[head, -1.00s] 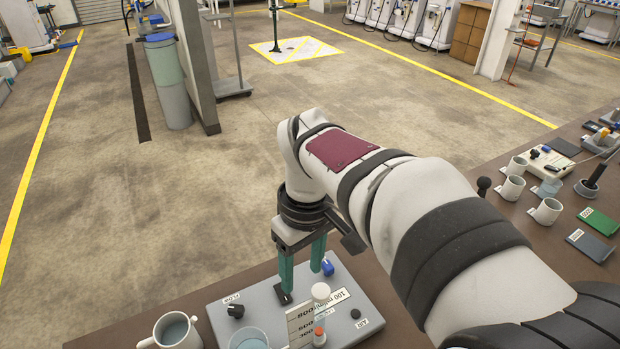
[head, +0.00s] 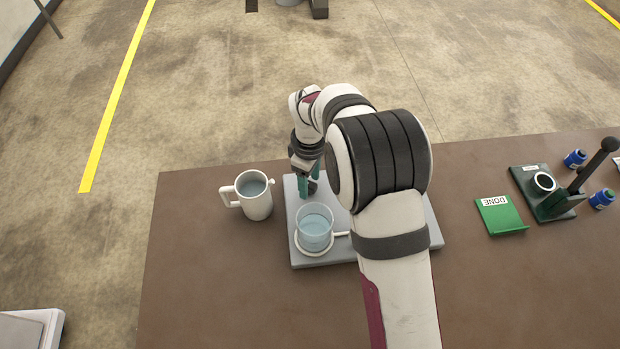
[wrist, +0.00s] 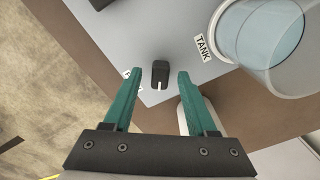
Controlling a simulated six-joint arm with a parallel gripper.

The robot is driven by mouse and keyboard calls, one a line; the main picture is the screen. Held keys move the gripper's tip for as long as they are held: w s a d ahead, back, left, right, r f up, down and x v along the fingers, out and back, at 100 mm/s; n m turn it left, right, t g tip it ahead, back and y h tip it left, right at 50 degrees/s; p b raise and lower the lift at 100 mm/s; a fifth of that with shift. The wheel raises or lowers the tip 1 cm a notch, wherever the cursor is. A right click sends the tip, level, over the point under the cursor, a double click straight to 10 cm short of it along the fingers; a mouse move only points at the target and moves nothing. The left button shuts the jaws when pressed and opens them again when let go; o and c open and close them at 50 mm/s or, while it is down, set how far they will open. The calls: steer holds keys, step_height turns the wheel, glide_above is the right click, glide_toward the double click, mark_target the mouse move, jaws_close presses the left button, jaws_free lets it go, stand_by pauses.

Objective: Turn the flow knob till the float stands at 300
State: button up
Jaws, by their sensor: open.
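The black flow knob (wrist: 160,74) has a white pointer mark and shows in the wrist view between the teal fingertips of my gripper (wrist: 160,71). There is a gap on both sides of it. In the head view my gripper (head: 308,187) is open and points down over the left back part of the grey panel (head: 307,258). A label beside the knob is mostly hidden by the left finger in the wrist view. The float and its scale are hidden behind my arm in the head view and are outside the wrist view, so I cannot read them.
A beaker of water (head: 314,234) stands on the panel near a "TANK" label (wrist: 205,48). A white mug (head: 258,206) of liquid stands left of the panel. A green "DONE" card (head: 500,218) and a green stand (head: 533,190) lie right. Brown table between is clear.

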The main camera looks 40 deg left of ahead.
steer(key=shift+f, duration=0.2)
jaws_close()
steer(key=shift+m, duration=0.3)
steer(key=m, duration=0.3)
steer(key=shift+m, duration=2.5)
jaws_free()
